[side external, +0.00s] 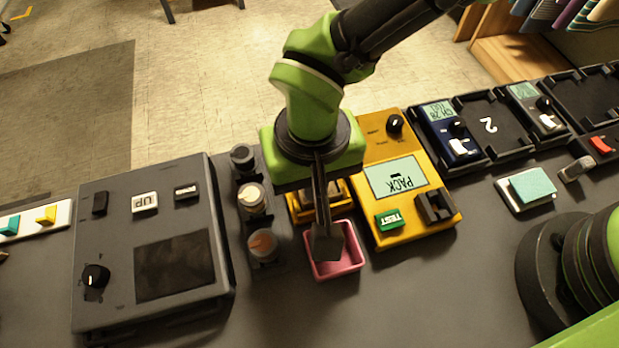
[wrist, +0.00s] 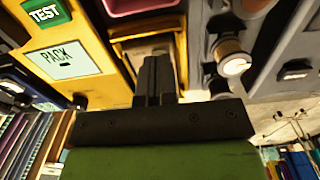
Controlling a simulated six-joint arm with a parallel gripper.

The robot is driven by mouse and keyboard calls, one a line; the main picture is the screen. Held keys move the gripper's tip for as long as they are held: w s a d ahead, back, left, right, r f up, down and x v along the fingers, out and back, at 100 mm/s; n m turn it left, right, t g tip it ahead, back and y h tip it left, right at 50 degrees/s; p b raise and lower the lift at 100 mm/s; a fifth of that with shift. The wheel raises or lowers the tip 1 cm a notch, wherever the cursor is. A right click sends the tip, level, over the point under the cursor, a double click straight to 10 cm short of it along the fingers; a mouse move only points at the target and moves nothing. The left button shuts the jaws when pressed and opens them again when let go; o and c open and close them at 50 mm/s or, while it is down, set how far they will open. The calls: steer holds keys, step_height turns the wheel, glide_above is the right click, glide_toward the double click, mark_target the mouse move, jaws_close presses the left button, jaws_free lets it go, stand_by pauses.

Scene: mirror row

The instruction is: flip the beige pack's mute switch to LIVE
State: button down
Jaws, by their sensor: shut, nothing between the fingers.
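A beige-grey pack (side external: 540,112) with a small screen, a dark knob and a pale switch sits in the rack at the right in the side view. Its switch setting is too small to read. A yellow tester (side external: 375,225) marked PACK has a bay beside its panel, mostly hidden by my arm. Something tan shows in that bay in the wrist view (wrist: 150,48); I cannot tell if it is a pack. My gripper (side external: 326,250) is shut and empty, pointing down in front of this bay, over or near a pink tray (side external: 345,272).
A navy pack (side external: 452,146) sits in the rack's left slot; slot 2 (side external: 488,125) is empty. A grey console (side external: 150,215) stands left, with a dark stand of several round pieces (side external: 252,200) beside it. A teal-topped block (side external: 532,187) lies at the right.

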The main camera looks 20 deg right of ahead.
steer(key=shift+f, duration=0.45)
steer(key=shift+r, duration=3.55)
steer(key=shift+r, duration=0.1)
steer(key=w+d+r+m+t+y, duration=0.2)
steer(key=w+d+r, duration=0.1)
steer(key=d+r, duration=1.25)
steer(key=s+d+r+m+t, duration=0.2)
steer(key=s+d+r+t, duration=0.2)
steer(key=s+d, duration=0.6)
steer(key=d+t, duration=0.1)
steer(key=d, duration=0.1)
steer(key=shift+s+d+r, duration=0.15)
steer(key=shift+s+d, duration=0.2)
steer(key=shift+d, duration=0.05)
